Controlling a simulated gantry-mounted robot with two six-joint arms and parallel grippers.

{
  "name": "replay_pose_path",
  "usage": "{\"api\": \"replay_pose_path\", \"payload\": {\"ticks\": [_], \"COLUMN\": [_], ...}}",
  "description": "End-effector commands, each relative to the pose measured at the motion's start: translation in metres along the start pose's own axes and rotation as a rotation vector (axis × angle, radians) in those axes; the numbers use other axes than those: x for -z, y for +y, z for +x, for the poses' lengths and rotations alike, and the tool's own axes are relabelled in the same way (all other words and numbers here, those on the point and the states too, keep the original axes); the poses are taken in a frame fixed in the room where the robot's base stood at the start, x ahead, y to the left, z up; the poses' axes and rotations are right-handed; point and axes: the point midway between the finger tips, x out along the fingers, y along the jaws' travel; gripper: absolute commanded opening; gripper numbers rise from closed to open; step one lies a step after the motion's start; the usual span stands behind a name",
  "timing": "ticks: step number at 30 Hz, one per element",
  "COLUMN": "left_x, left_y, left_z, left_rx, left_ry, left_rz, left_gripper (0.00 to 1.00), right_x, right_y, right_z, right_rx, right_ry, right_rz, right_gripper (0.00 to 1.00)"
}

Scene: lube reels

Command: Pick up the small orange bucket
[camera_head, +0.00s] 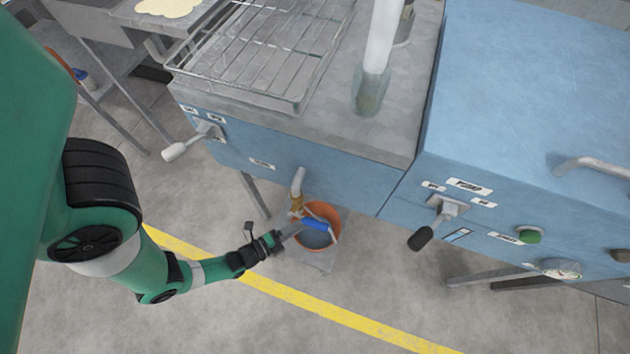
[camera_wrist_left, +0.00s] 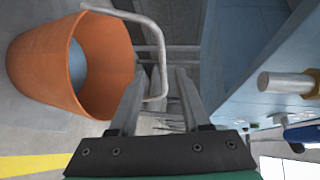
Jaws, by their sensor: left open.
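The small orange bucket (camera_head: 333,213) stands below the spout of the blue machine, with grey-blue visible inside it. In the left wrist view the bucket (camera_wrist_left: 40,62) fills the left side, its mouth facing my gripper. Its grey wire handle (camera_wrist_left: 160,50) reaches across between my fingers. My left gripper (camera_head: 292,230) is at the bucket's left rim. In the wrist view its two fingers (camera_wrist_left: 158,95) are apart, with the handle's lower end in the gap. I cannot tell whether they touch it. My right gripper is out of view.
A pipe spout (camera_head: 298,181) with a blue valve lever (camera_head: 315,224) hangs over the bucket, close to my gripper. The blue machine (camera_head: 340,180) stands behind, with a lever (camera_head: 422,237) at right. A yellow floor line (camera_head: 330,306) runs in front; the floor there is clear.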

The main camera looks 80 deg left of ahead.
Motion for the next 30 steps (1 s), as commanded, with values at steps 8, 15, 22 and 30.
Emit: {"api": "replay_pose_path", "payload": {"ticks": [8, 15, 22, 30], "left_x": [0.001, 0.003, 0.003, 0.003], "left_y": [0.000, -0.002, -0.004, -0.004], "left_z": [0.008, 0.047, 0.056, 0.056], "left_rx": [-0.001, 0.002, -0.002, -0.002], "left_ry": [0.001, -0.001, 0.001, 0.001], "left_rz": [-0.001, -0.001, -0.001, -0.001], "left_gripper": [0.47, 0.47, 0.47, 0.13], "right_x": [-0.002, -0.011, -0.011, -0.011], "right_y": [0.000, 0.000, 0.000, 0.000], "right_z": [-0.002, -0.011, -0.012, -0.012], "right_rx": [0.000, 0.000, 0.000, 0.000], "right_ry": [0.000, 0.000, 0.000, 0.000], "right_rz": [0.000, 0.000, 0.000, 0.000], "right_gripper": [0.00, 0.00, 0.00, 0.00]}}
